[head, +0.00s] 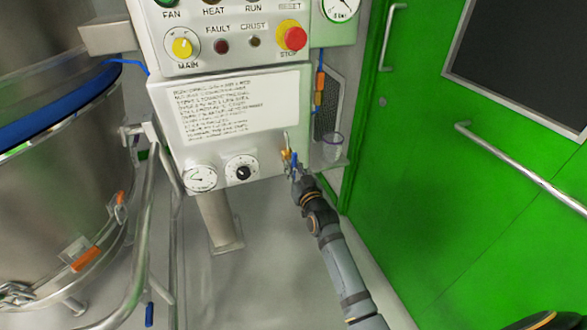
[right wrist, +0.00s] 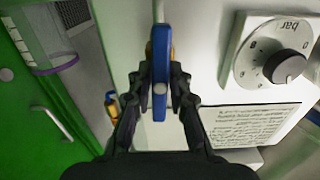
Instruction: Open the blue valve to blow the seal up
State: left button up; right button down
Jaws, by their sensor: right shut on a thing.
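The blue valve handle (right wrist: 162,50) stands upright in the middle of the right wrist view, a narrow blue lever with a round pale spot near its lower end. My right gripper (right wrist: 160,88) has a finger on each side of it and is shut on it. In the head view the blue handle (head: 294,159) is small, beside brass-coloured fittings at the lower right of the white control panel. My right gripper (head: 296,172) reaches it from below and partly hides it.
The white panel (head: 225,165) carries a gauge (head: 200,178), a black regulator knob (head: 242,173) and a printed notice. A clear cup (head: 332,147) sits right of the valve. A steel vessel (head: 60,200) and bent rail stand left; a green door (head: 440,150) stands right.

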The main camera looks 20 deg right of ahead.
jog(key=shift+f+n, duration=0.1)
jog(key=shift+n, duration=0.3)
jog(key=c, duration=1.2)
grip_release()
jog(key=shift+s, duration=0.2)
jog(key=s, duration=1.1)
jog(key=shift+s+d, duration=0.2)
jog(key=shift+s, duration=0.1)
